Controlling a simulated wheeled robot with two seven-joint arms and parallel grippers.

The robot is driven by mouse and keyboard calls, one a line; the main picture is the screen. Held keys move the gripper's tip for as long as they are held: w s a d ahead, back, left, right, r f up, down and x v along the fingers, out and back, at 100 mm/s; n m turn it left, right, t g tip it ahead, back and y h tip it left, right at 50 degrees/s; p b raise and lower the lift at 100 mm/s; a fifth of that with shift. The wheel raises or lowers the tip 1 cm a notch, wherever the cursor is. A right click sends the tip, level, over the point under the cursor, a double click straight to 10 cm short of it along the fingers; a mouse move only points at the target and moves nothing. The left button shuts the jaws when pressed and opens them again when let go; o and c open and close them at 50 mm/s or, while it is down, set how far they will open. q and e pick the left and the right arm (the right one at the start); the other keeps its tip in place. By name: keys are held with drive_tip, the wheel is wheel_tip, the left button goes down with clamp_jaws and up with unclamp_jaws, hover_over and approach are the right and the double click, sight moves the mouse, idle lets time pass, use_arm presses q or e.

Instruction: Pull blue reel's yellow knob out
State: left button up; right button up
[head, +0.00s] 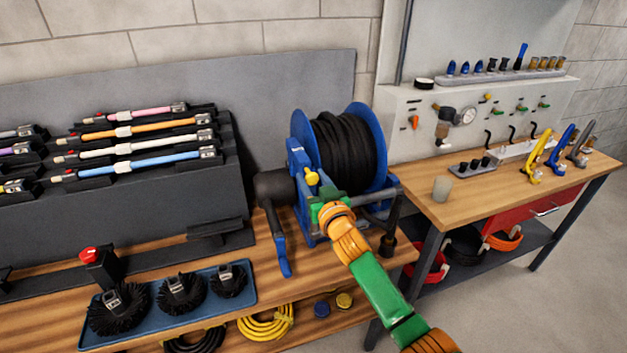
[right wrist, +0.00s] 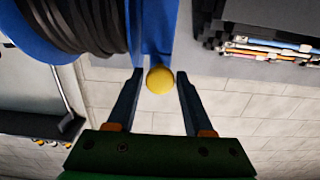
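The blue reel (head: 298,158), wound with black hose (head: 345,152), stands on the wooden bench (head: 225,272). Its yellow knob (head: 311,177) is on the front of the blue frame. The right wrist view also shows the round knob (right wrist: 160,80) against a blue upright part of the reel. My right gripper (head: 315,188) is at the front of the reel, close to the knob. In the right wrist view its two fingers (right wrist: 160,76) are apart, one on each side of the knob, with small gaps visible. My left gripper is not in view.
A blue crank handle (head: 281,250) hangs at the reel's left front. A blue tray (head: 240,292) with black brushes and a red button (head: 90,255) are to the left. Rods lie on a grey rack (head: 150,205). A second workbench (head: 455,205) is to the right.

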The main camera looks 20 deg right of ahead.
drive_tip(key=shift+o, duration=0.8)
drive_tip(key=shift+w, duration=0.2)
drive_tip(key=s, duration=0.7)
drive_tip(key=shift+b, duration=0.35)
drive_tip(key=shift+d+f, duration=0.1)
drive_tip(key=s+d+f+g, duration=0.1)
drive_tip(key=s+f+g, duration=0.25)
drive_tip(key=f, duration=0.75)
drive_tip(key=s+f+n+g, duration=0.15)
drive_tip(key=s+f, duration=0.35)
drive_tip(key=f, duration=0.6)
drive_tip(key=s+d+f+m+g, duration=0.1)
drive_tip(key=s+f+g, duration=0.3)
drive_tip(key=f, duration=0.6)
drive_tip(key=s+f+g, duration=0.2)
drive_tip(key=s+f, duration=0.3)
drive_tip(key=s, duration=0.6)
drive_tip(key=s+f+n+g, duration=0.1)
drive_tip(key=s+f+g, duration=0.2)
drive_tip(key=s+f, duration=0.3)
drive_tip(key=s+f+g, duration=0.3)
drive_tip(key=s+f, duration=0.3)
drive_tip(key=s, duration=1)
drive_tip(key=shift+s+a+h, duration=0.25)
drive_tip(key=shift+a+h, duration=0.05)
